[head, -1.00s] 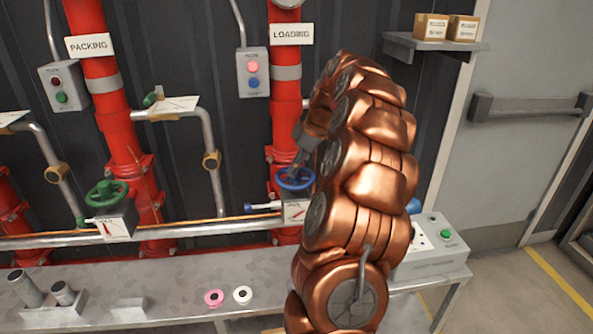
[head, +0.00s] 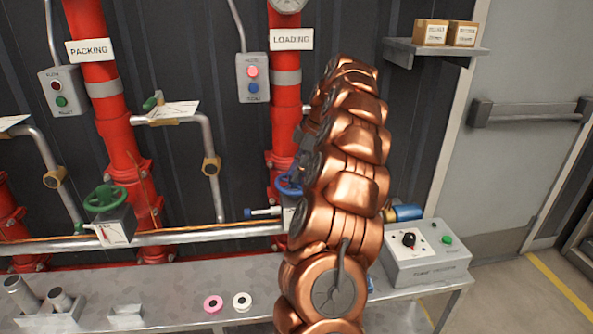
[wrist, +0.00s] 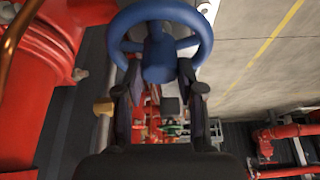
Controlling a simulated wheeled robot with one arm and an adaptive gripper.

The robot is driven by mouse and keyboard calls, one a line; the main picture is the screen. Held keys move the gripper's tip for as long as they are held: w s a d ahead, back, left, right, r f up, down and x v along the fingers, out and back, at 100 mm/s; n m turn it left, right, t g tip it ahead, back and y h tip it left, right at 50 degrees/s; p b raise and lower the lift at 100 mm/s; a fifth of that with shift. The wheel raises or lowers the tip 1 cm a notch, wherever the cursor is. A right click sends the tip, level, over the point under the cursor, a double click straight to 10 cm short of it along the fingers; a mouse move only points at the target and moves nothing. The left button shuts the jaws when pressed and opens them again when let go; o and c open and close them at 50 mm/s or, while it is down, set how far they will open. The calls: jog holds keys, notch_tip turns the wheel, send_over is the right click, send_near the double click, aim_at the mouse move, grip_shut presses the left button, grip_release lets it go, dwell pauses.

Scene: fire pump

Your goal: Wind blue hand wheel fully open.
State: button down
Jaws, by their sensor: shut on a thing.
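The blue hand wheel (head: 285,184) sits on the valve of the red LOADING pipe, partly hidden behind my copper arm in the head view. In the wrist view the blue hand wheel (wrist: 200,22) fills the top middle, with its rim, spokes and hub in sight. My gripper (wrist: 161,82) has its two dark fingers at the wheel, one on either side below the hub, and is shut on it. In the head view my arm hides most of the gripper and the valve's indicator plate.
A green hand wheel (head: 105,198) is on the PACKING pipe to the left. A grey bench (head: 165,285) runs below with a pink ring (head: 213,304) and a white ring (head: 242,301). A control box (head: 428,255) stands at its right end. A button box (head: 252,77) hangs beside the LOADING pipe.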

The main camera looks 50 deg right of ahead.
jog(key=shift+w+n+g, duration=0.1)
jog(key=shift+n+g, duration=0.3)
jog(key=shift+n, duration=0.8)
jog(key=shift+r+n+y+p, duration=0.2)
jog(key=shift+n+y+p, duration=0.1)
jog(key=shift+p, duration=0.35)
jog(key=n+p, duration=0.2)
jog(key=n+g+p, duration=0.1)
jog(key=p, duration=0.2)
jog(key=shift+n+g+y, duration=0.3)
jog(key=shift+n, duration=0.1)
jog(key=shift+w+f+n+p, duration=0.15)
jog(key=shift+n+p, duration=0.35)
jog(key=shift+p, duration=0.25)
jog(key=shift+f, duration=0.1)
jog(key=shift+g, duration=0.3)
